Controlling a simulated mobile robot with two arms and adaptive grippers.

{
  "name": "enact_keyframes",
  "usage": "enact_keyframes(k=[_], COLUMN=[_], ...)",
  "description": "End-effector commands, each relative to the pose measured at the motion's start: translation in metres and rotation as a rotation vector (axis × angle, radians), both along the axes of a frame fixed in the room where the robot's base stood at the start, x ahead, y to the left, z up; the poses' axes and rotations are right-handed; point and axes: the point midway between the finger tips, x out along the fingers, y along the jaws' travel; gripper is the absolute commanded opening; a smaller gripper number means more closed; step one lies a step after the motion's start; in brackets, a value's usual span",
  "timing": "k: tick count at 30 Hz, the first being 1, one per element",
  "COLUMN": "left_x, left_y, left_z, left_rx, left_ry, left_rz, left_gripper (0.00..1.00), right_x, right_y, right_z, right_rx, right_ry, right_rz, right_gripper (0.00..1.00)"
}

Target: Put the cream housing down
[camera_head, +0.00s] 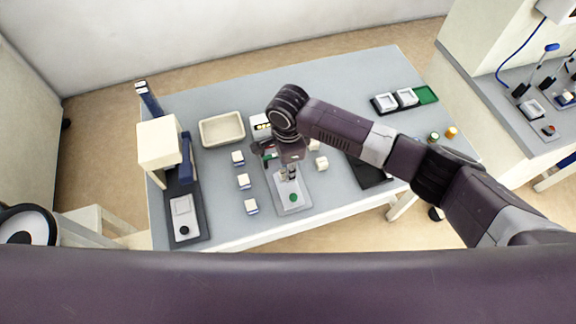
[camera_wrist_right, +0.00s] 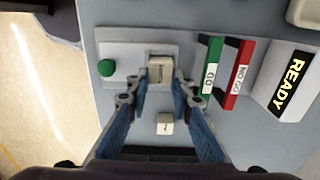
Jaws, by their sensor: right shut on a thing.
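My right gripper (camera_head: 288,176) points down over a light grey fixture plate (camera_head: 283,208) with a green button. In the right wrist view the blue fingers of the gripper (camera_wrist_right: 160,84) are shut on a small cream housing (camera_wrist_right: 160,68). The housing is at the square nest of the fixture plate (camera_wrist_right: 122,52); I cannot tell whether it rests in the nest or hangs just above it. In the head view the gripper hides most of the housing. My left gripper is not in view.
Another cream block (camera_wrist_right: 165,123) lies near the fingers. Green GO (camera_wrist_right: 209,68) and red NO GO (camera_wrist_right: 236,75) slots and a READY sign (camera_wrist_right: 291,84) stand beside the fixture. Several blue-and-cream blocks (camera_head: 243,181), a cream tray (camera_head: 222,129) and a press (camera_head: 162,145) are left.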

Motion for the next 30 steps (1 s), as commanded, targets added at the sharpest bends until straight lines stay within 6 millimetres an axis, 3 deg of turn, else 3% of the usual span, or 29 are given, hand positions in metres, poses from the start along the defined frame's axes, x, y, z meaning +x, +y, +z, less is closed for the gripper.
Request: enact_keyframes(k=[5, 17, 30], left_x=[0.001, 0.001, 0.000], left_y=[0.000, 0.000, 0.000], left_z=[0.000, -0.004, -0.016], left_rx=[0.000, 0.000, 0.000], left_ry=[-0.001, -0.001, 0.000], left_rz=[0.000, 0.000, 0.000], left_gripper=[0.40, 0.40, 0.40], right_x=[0.000, 0.003, 0.001], right_y=[0.000, 0.000, 0.001], right_z=[0.000, 0.008, 0.098], right_rx=[0.000, 0.001, 0.004], right_ry=[-0.001, -0.007, -0.004], right_rz=[0.000, 0.000, 0.001], right_gripper=[0.38, 0.38, 0.38])
